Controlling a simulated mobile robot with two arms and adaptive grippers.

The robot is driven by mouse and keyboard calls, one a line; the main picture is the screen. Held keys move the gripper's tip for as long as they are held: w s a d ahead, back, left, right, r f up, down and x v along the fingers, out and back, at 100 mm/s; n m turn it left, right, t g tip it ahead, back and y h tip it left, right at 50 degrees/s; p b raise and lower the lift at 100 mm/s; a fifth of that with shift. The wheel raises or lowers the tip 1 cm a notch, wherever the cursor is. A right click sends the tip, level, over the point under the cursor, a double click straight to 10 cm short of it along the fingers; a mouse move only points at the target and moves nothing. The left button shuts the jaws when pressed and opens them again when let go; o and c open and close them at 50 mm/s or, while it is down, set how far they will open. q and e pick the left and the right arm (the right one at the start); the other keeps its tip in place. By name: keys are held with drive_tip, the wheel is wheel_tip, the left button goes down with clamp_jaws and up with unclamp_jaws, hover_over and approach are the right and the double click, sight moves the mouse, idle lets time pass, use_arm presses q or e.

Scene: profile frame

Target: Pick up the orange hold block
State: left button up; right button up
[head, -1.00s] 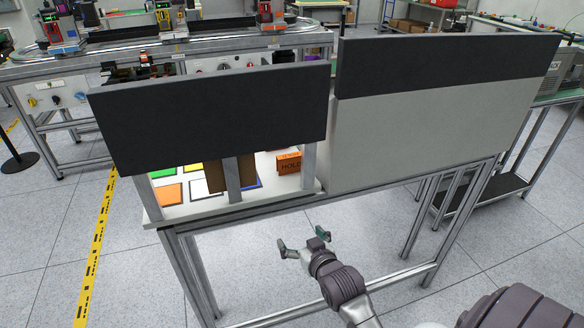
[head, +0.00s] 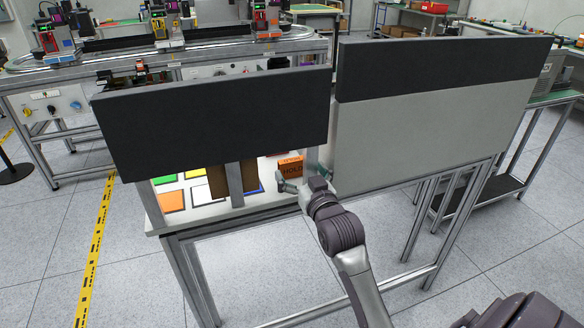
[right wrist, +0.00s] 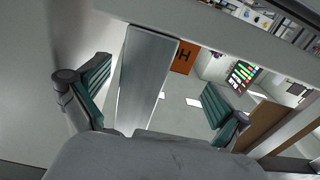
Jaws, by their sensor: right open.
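The orange hold block (head: 290,168) stands at the right end of the white table shelf, beside a grey metal post. In the right wrist view its orange face (right wrist: 184,57) with the letter H shows; the post hides part of it. My right gripper (head: 303,178) is open and empty at the front edge of the shelf, just in front of the block. In the right wrist view, the post stands between its two green-padded fingers (right wrist: 157,80), nearer than the block. Whether a finger touches the post I cannot tell. My left gripper is not in view.
The metal post (right wrist: 146,85) stands before the block. A dark panel (head: 215,120) covers the shelf from above, and a grey panel (head: 430,125) closes the right side.

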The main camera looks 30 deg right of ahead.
sight(293, 164)
drive_tip(key=x, duration=0.5)
drive_tip(key=shift+a+f, duration=0.1)
drive_tip(key=shift+a, duration=0.05)
drive_tip(key=shift+s, duration=0.1)
drive_tip(key=c, duration=0.9)
